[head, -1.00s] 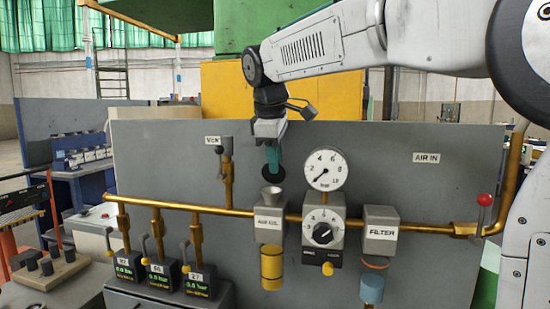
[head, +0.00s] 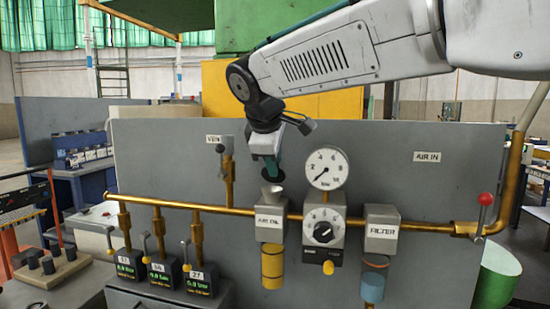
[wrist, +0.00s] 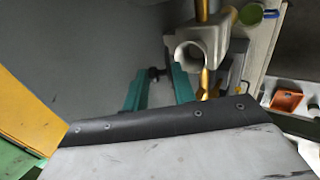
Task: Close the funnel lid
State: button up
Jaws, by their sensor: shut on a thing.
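The funnel (head: 272,190) is a small grey cup on top of the AIR OIL unit (head: 270,226). In the wrist view its round open mouth (wrist: 190,54) faces up, not covered. The funnel lid (head: 257,176) is a dark disc just above and behind the funnel, partly hidden by my gripper (head: 271,168). My gripper points down with teal fingers and is shut on the lid. In the wrist view a small dark piece (wrist: 156,73) sits between the fingers, beside the funnel mouth. The exact grip is too small to make out.
A brass pipe (head: 165,205) runs along the grey panel (head: 420,185). The round gauge (head: 325,169), regulator (head: 323,228) and filter (head: 381,229) stand right of the funnel. The VEN valve (head: 226,170) is to its left. Red-knobbed lever (head: 484,199) is far right.

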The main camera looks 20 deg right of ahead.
aim_at(270, 179)
jog(key=s+t+h, duration=0.1)
jog(key=a+f+t, duration=0.1)
jog(key=t, duration=0.1)
jog(key=shift+s+a+f+h, duration=0.1)
jog(key=shift+s+f+h, duration=0.05)
jog(key=shift+s+h, duration=0.25)
jog(key=shift+s+a+f+t+h, duration=0.25)
jog(key=shift+f+t+h, duration=0.3)
jog(key=shift+t, duration=0.25)
jog(key=shift+s+a+f+t+h, duration=0.1)
jog(key=shift+s+f+t+h, duration=0.2)
jog(key=shift+t+h, duration=0.45)
jog(key=o, duration=0.9)
jog(key=shift+f, duration=0.1)
jog(key=shift+w+d, duration=0.1)
